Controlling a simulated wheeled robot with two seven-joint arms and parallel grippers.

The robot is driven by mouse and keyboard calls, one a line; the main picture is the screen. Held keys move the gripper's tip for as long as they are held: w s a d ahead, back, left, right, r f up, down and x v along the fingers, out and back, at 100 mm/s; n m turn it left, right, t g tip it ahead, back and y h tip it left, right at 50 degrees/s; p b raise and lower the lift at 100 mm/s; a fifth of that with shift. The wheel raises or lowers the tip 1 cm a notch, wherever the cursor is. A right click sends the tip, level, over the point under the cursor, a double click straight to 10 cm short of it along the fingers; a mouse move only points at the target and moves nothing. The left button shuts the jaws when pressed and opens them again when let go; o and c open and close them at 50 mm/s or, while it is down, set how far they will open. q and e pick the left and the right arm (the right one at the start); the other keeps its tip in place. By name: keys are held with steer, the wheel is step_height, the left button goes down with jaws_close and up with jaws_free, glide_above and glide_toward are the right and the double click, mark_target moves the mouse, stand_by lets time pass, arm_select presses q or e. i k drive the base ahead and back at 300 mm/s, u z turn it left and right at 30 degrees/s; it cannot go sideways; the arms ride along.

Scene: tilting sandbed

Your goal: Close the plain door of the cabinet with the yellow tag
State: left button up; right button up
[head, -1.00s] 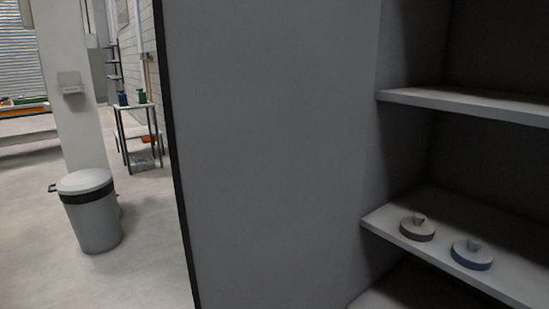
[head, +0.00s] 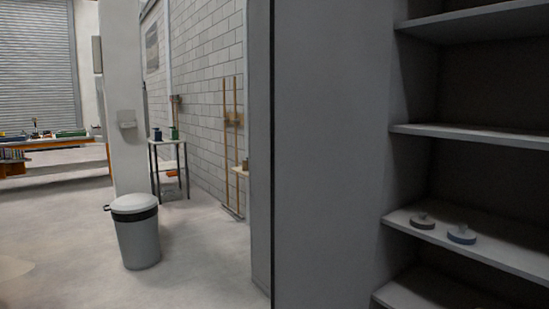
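A tall plain grey panel (head: 330,150), which looks like the open door of a cabinet, stands upright right of the middle of the head view. Its left edge is dark, and its right side meets the open cabinet. The cabinet shows grey shelves (head: 480,134) and a dark interior. No yellow tag shows on the visible parts. I see no handle on the panel. Neither of my grippers is in view.
Two small round knobbed pieces, one grey (head: 422,221) and one blue-grey (head: 461,234), lie on a lower shelf. A lidded grey bin (head: 136,238) stands left of the panel near a pillar (head: 121,90). A small table (head: 168,165) stands behind. Floor at left is clear.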

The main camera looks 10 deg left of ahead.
mark_target(331, 60)
steer(key=u, duration=1)
steer(key=i, duration=3.45)
steer(key=z, duration=5)
steer(key=k, duration=1.1)
steer(key=u, duration=1.15)
steer(key=i, duration=0.4)
